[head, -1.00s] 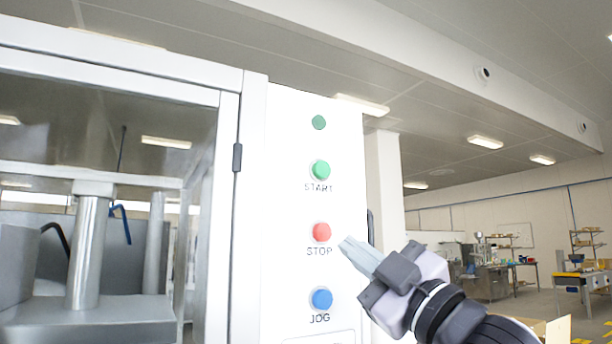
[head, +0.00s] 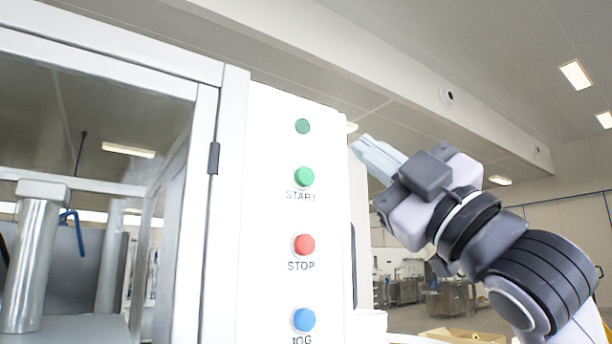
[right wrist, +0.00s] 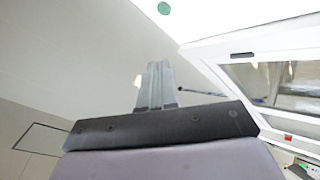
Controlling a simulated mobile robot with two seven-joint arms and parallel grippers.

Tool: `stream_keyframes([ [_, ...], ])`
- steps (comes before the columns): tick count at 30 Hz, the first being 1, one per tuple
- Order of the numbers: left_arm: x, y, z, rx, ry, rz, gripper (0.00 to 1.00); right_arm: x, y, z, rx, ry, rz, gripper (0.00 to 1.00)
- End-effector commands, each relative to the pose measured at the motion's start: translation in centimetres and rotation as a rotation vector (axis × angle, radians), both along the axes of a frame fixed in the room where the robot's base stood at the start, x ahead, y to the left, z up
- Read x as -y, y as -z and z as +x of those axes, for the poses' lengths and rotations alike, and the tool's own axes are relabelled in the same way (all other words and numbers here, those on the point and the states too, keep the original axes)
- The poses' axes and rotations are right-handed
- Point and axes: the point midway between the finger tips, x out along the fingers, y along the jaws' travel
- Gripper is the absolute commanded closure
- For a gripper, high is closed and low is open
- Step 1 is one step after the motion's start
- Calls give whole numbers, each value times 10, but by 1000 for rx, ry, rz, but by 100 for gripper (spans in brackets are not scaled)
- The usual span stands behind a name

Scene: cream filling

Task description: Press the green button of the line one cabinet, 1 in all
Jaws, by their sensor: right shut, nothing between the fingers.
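The green START button (head: 304,177) is on the white front panel (head: 270,220) of the cabinet, above the red STOP button (head: 304,245) and the blue JOG button (head: 304,320). A darker green round lamp (head: 302,127) is above START. My right gripper (head: 358,146) is shut and empty. In the head view its fingertips are right of the panel's edge, at a height between the lamp and START. In the right wrist view, the shut fingers (right wrist: 158,66) point up the picture, and a green disc (right wrist: 164,8) shows at the top edge. My left gripper is out of view.
The cabinet's framed glass door (head: 205,200) and metal columns (head: 32,260) are left of the panel. A dark handle (head: 354,265) runs along the panel's right side. Workbenches and an open carton (head: 465,337) are far off at the lower right.

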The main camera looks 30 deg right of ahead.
Motion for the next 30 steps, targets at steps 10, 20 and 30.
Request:
stream_keyframes([
  [10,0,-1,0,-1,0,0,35,-2,1,32,-5,-2,2,100],
  [20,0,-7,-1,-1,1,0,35,-6,-1,75,-3,-3,2,100],
  [30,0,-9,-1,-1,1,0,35,-7,0,89,-2,-1,0,100],
])
